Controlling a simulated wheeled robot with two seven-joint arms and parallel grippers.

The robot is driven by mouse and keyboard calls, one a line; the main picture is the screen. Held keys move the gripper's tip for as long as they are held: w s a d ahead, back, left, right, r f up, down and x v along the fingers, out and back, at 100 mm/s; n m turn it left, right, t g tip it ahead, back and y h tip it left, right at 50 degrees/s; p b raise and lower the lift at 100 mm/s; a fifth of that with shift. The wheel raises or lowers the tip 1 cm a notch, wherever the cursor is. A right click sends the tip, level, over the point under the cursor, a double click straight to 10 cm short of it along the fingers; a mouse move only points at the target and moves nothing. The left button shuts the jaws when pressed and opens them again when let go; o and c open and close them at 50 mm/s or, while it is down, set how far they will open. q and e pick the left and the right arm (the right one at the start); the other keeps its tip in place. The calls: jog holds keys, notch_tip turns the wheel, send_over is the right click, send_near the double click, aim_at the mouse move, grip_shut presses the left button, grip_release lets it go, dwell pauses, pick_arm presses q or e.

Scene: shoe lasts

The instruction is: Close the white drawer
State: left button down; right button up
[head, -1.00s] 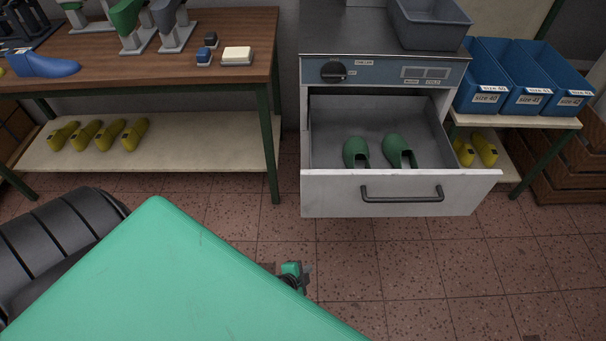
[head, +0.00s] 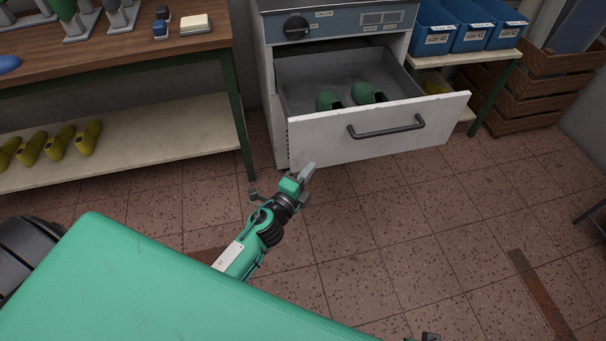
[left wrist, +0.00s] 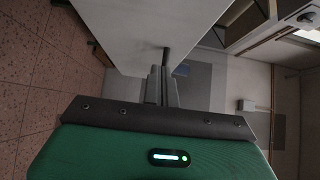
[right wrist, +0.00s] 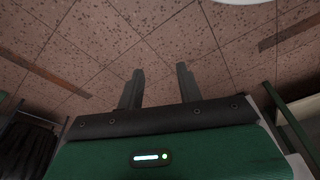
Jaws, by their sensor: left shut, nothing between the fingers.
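The white drawer (head: 330,146) is pulled out from the grey cabinet (head: 268,85), and its dark bar handle (head: 388,130) runs across the front. Two green shoe lasts (head: 368,92) lie inside it. My left gripper (head: 309,169) is shut and empty, just in front of the drawer's lower left part. In the left wrist view its closed fingers (left wrist: 162,88) point toward a pale panel (left wrist: 135,30), seemingly the drawer front; contact cannot be told. My right gripper (right wrist: 160,84) is open and empty above the tiled floor; only a sliver shows at the head view's bottom edge.
A wooden-topped workbench (head: 200,52) with yellow lasts (head: 60,142) on its lower shelf stands to the left. Blue bins (head: 480,30) sit on a small table to the right, beside wooden crates (head: 535,90). The tiled floor (head: 400,220) before the drawer is clear.

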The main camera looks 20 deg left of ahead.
pick_arm(q)
send_near(322, 137)
jog(key=w+d, duration=0.3)
jog(key=shift+w+a+r, duration=0.1)
jog(key=shift+w+a, duration=0.4)
jog(key=shift+w, duration=0.2)
jog(key=shift+w+a, duration=0.45)
jog(key=shift+w, duration=0.3)
pick_arm(e)
jog(key=shift+s+f, duration=0.15)
jog(key=shift+f, duration=0.55)
pick_arm(q)
jog(key=shift+w, duration=0.1)
